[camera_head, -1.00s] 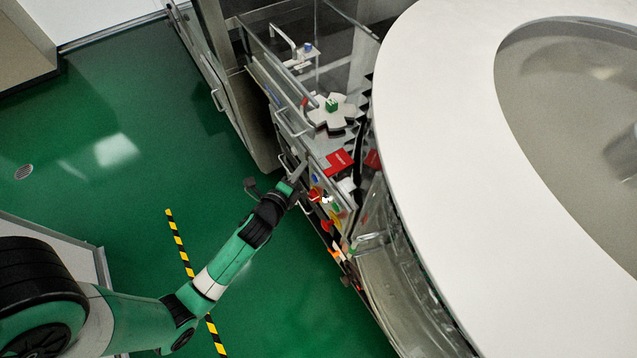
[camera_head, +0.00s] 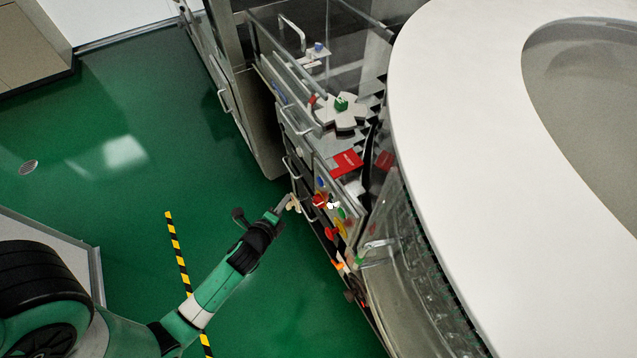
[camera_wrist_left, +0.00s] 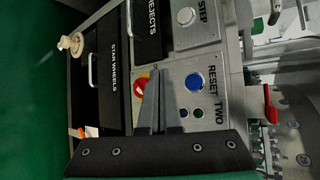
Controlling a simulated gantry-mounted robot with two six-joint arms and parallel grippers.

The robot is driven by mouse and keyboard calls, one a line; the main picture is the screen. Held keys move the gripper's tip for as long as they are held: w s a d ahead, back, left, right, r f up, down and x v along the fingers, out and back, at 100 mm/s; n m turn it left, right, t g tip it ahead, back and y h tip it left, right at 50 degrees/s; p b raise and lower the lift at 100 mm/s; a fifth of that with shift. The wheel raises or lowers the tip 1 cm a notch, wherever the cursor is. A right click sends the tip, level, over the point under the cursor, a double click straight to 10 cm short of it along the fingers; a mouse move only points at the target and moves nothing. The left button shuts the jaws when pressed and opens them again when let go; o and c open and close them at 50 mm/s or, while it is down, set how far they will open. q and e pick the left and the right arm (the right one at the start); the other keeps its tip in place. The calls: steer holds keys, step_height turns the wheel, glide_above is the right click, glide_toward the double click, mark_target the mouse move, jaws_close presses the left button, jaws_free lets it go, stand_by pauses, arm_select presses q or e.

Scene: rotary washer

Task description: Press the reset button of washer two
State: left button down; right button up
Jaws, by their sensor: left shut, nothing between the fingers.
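The reset button (camera_wrist_left: 194,82) of washer two is a round blue button on a grey panel (camera_wrist_left: 211,124) lettered RESET and TWO in the left wrist view. My left gripper (camera_wrist_left: 160,78) is shut and empty, its fingers pointing up the picture between this button and a red-and-yellow knob (camera_wrist_left: 141,86). The fingers overlap the panel, and I cannot tell any contact there. In the head view, the left gripper (camera_head: 284,203) is beside the machine's control side, left of a blue button (camera_head: 320,182) and a red one (camera_head: 319,200). My right gripper is not in view.
A white STEP button (camera_wrist_left: 186,16) is above the reset panel. A black STAR WHEELS drawer (camera_wrist_left: 113,75) with a handle is to the left. A red lever (camera_wrist_left: 270,105) is to the right. The large white round housing (camera_head: 450,110) fills the right; green floor (camera_head: 130,190) is open at left.

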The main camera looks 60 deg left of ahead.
mark_target(320, 182)
arm_select(q)
steer(key=w+b, duration=0.3)
steer(key=w, duration=0.5)
steer(key=shift+w, duration=0.15)
stand_by(1.8)
steer(key=shift+w, duration=0.35)
steer(key=shift+w, duration=0.4)
stand_by(0.6)
steer(key=shift+s, duration=0.15)
steer(key=shift+s+p, duration=0.45)
steer(key=shift+s, duration=0.2)
